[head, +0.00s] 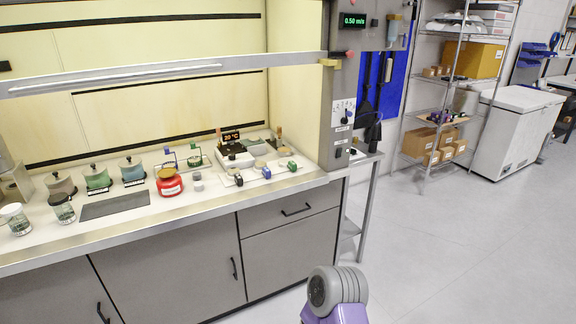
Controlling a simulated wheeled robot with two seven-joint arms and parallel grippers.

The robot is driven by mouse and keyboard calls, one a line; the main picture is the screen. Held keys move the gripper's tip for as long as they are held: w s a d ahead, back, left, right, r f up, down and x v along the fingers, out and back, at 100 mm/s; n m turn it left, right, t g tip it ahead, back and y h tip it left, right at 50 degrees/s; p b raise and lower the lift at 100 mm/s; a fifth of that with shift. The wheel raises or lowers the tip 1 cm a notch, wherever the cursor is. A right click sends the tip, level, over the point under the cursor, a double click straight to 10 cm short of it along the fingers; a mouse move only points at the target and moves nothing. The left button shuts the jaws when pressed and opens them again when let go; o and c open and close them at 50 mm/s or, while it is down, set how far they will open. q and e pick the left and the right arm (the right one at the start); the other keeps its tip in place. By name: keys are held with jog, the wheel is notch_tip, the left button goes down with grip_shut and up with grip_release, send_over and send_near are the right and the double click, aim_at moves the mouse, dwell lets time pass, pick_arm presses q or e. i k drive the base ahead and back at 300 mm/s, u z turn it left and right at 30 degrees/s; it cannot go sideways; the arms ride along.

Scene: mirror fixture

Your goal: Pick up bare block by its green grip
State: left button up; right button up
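A small block with a green grip (292,166) stands at the right end of the hood's work surface, at the right of a short row of similar small pieces. One with a blue grip (266,172) and one with a dark grip (238,180) stand to its left. The pieces are too small for me to tell which block is bare. Another green-coloured item (194,160) stands farther left, by a blue upright frame (169,160). Neither of my grippers is in view; only a grey and purple part of my own arm shows at the bottom.
A white device (234,155) stands behind the row. The raised sash (150,78) crosses above. Right are a wire shelf (452,82), a white chest (512,130) and clear floor.

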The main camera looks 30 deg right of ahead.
aim_at(286, 161)
jog(key=u, duration=0.05)
jog(key=k, duration=1)
jog(key=z, duration=1.6)
jog(key=i, duration=3.05)
jog(key=u, duration=1.1)
